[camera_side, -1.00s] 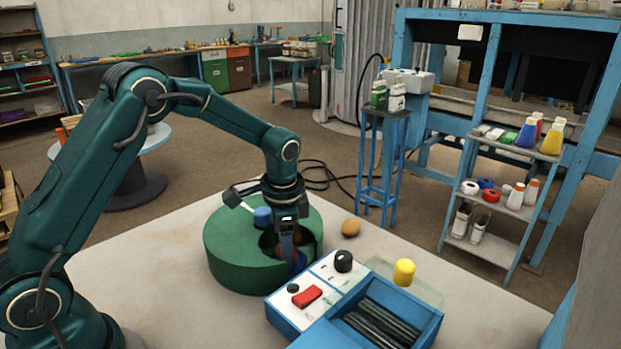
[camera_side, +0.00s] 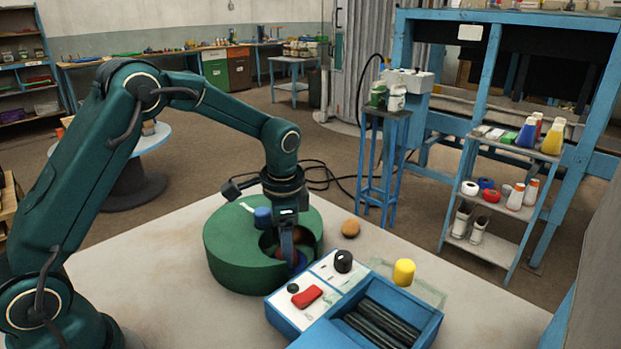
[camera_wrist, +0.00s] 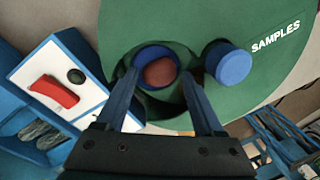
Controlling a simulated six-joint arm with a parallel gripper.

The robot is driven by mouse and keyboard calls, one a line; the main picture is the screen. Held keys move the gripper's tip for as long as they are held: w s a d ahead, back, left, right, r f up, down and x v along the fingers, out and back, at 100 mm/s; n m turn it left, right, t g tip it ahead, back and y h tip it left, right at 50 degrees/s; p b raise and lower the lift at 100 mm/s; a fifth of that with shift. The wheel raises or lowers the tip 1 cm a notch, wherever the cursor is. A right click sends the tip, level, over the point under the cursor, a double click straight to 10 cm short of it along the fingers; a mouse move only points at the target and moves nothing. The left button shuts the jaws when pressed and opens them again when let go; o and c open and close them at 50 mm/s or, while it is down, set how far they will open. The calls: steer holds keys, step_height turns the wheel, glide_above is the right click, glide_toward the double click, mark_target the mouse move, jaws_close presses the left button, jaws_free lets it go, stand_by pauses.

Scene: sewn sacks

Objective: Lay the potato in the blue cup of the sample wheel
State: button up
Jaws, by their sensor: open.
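The sample wheel is a round green drum (camera_side: 228,262), also seen from above in the wrist view (camera_wrist: 270,85). Its blue cup (camera_wrist: 143,54) shows as a blue rim in an opening of the green top. A reddish-brown rounded thing (camera_wrist: 160,72) lies in the cup. A brown potato-like thing (camera_side: 350,229) lies on the table right of the drum; I cannot tell for certain which one is the potato. My gripper (camera_wrist: 160,80) is open, its fingers apart on either side of the cup. It also points down over the opening in the side view (camera_side: 288,252), partly hiding it.
A blue knob (camera_wrist: 228,62) stands up from the drum top close to one finger. A blue control box (camera_side: 318,300) with a red switch and black knob is close to the drum. A yellow cylinder (camera_side: 404,272) stands behind it. The table's front left is clear.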

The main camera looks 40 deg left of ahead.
step_height(320, 180, up, 9)
steer(key=d, duration=0.1)
steer(key=s+d+r+n+t, duration=0.25)
steer(key=s+r, duration=0.35)
steer(key=s, duration=0.4)
steer(key=s+f+n+t+h, duration=0.1)
steer(key=s+f+n+t, duration=0.1)
steer(key=s, duration=0.6)
steer(key=shift+s+d+f+n, duration=0.2)
steer(key=shift+d+f+n, duration=0.3)
steer(key=shift+n, duration=0.75)
steer(key=shift+o, duration=0.2)
steer(key=shift+s+a+f, duration=0.1)
steer(key=shift+a+f, duration=0.05)
steer(key=shift+a, duration=0.05)
